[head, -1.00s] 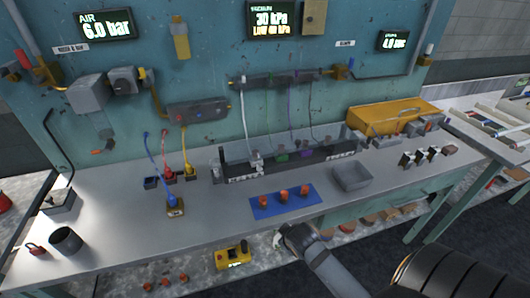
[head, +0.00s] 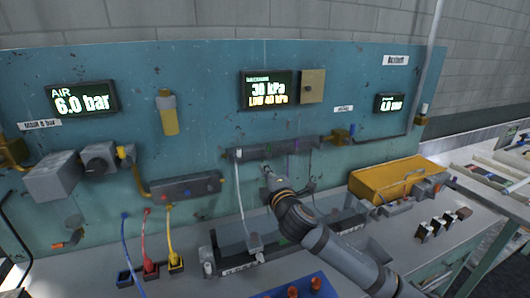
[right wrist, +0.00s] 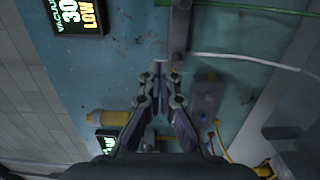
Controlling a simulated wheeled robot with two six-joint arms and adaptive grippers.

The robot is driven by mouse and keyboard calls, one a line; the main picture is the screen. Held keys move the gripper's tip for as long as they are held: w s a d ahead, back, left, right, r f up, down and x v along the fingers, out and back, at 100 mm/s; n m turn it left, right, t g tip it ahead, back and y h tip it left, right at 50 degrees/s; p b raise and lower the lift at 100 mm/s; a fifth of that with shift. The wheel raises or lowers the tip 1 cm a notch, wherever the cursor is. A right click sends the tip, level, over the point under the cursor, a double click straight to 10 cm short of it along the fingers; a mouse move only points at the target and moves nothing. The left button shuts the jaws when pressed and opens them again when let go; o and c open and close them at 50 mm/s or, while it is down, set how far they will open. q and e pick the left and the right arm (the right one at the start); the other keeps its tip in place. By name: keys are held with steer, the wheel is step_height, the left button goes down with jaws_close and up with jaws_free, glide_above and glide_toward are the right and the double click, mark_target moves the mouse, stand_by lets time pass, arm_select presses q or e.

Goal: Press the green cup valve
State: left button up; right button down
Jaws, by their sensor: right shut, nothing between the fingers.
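The vacuum manifold (head: 278,147) is a dark bar on the teal panel, below the display reading 30 kPa. My right gripper (head: 268,172) is shut and empty, raised in front of the panel just below the manifold. In the right wrist view the shut fingers (right wrist: 161,72) point toward the panel beside the grey manifold (right wrist: 180,25). A green hose (right wrist: 250,8) and a whitish hose (right wrist: 250,60) run off to the right. My left gripper is out of view.
A vacuum display (head: 267,89) and a yellow box (head: 312,86) are above. A second manifold (head: 186,187) with coloured hoses is to the left. A yellow case (head: 394,179) stands to the right. My right arm covers part of the black rack (head: 235,257) on the bench.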

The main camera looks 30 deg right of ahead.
mark_target(266, 153)
steer(key=w+d+p, duration=0.1)
steer(key=w+d, duration=0.1)
steer(key=w, duration=0.1)
steer(key=w+d+p, duration=0.2)
steer(key=w, duration=0.1)
steer(key=w+d+p, duration=0.2)
steer(key=w+d, duration=0.1)
steer(key=shift+w+f, duration=0.15)
steer(key=shift+w, duration=0.25)
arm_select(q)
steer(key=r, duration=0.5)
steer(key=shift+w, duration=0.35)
arm_select(e)
steer(key=shift+w+a+f, duration=0.1)
steer(key=shift+w, duration=0.05)
